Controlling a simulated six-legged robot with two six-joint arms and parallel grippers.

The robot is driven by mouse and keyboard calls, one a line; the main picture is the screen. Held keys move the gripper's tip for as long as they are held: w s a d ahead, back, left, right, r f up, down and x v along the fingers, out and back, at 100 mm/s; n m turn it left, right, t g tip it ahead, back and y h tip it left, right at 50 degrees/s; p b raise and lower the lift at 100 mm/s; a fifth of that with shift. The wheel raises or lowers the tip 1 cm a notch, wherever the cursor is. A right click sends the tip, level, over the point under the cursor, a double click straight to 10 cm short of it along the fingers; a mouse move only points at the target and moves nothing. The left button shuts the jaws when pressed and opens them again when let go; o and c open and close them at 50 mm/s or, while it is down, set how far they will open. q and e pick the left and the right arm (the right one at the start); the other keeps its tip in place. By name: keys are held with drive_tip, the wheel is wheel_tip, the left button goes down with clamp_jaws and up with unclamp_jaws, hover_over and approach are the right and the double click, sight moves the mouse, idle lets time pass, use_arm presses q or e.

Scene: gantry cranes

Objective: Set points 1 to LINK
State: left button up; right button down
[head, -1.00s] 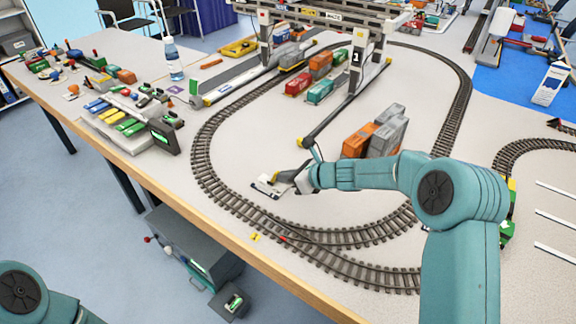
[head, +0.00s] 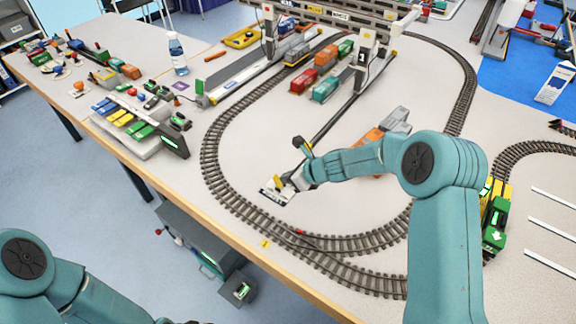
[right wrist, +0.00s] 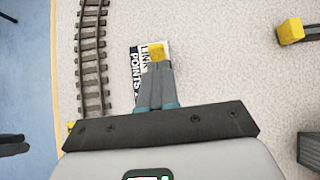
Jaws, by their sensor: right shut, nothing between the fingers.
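The points 1 lever unit is a small white plate (head: 270,196) with a yellow-ended lever (head: 278,181), inside the front curve of the track. In the right wrist view the plate (right wrist: 137,72) shows the words "POINTS" and "LINK", partly covered. The yellow lever end (right wrist: 160,52) is just beyond my fingertips. My right gripper (head: 289,183) is shut with nothing between its fingers, low over the plate; in the right wrist view its fingertips (right wrist: 154,68) are beside the yellow end. Whether they touch it is unclear. My left arm is at bottom left; its gripper is out of view.
Curved track (head: 213,165) runs close to the plate's left and front. A crane rail (head: 330,122) ends behind my right gripper. Orange and grey containers (head: 393,122) stand behind my right forearm. A green-yellow locomotive (head: 495,215) stands at right. The table's wooden edge (head: 190,210) is in front.

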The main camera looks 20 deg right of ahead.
drive_tip(key=shift+s+a, duration=0.2)
drive_tip(key=shift+d+r+p, duration=0.15)
drive_tip(key=shift+r+p, duration=0.35)
drive_tip(key=shift+p, duration=0.05)
drive_tip(key=shift+s+r, duration=0.15)
drive_tip(key=shift+r, duration=0.2)
drive_tip(key=shift+f, duration=0.1)
